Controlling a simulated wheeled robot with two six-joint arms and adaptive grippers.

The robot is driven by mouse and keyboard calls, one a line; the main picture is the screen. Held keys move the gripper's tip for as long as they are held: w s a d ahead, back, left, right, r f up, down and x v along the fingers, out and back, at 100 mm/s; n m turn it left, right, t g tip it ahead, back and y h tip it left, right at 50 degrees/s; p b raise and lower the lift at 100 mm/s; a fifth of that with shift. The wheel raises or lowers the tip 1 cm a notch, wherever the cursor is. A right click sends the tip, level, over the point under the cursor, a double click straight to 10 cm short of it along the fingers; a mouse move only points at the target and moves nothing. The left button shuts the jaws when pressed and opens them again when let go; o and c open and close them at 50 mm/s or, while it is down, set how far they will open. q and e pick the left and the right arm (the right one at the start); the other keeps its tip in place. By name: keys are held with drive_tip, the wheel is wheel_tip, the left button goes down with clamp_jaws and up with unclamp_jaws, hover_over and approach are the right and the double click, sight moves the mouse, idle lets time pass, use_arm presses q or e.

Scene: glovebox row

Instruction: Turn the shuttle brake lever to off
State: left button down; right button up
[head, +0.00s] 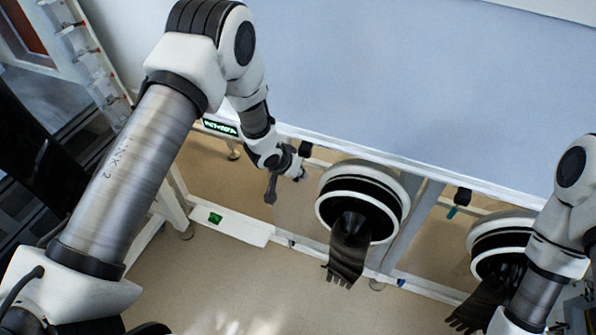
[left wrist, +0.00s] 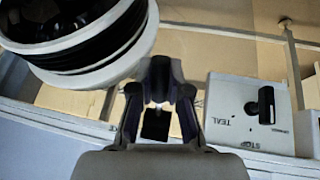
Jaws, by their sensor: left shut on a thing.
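My left gripper (head: 297,168) reaches down in front of the bench, just left of the nearest round glove port. In the left wrist view its fingers (left wrist: 160,80) are closed in on a small dark piece (left wrist: 155,125). I take this piece for the shuttle brake lever, but the fingers hide much of it and its setting cannot be read. A separate black handle (left wrist: 263,105) on a white plate (left wrist: 225,90) marked TEAL and STOP shows to the right, apart from the fingers. My right arm (head: 555,250) is at the right edge; its fingertips are not in view.
A round glove port (head: 331,188) with a dark hanging glove (head: 349,250) is close beside my left gripper. A second port (head: 492,222) is further right. A white low rail (head: 238,230) with a green label runs below. The tan floor (head: 220,290) in front is clear.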

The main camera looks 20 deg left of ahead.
use_arm(q)
drive_tip(key=c, duration=1.1)
unclamp_jaws()
drive_tip(key=shift+r, duration=0.1)
drive_tip(key=v, duration=1.1)
drive_tip(key=shift+s+a+r, duration=0.1)
drive_tip(key=shift+s+r, duration=0.15)
drive_tip(key=shift+r, duration=0.1)
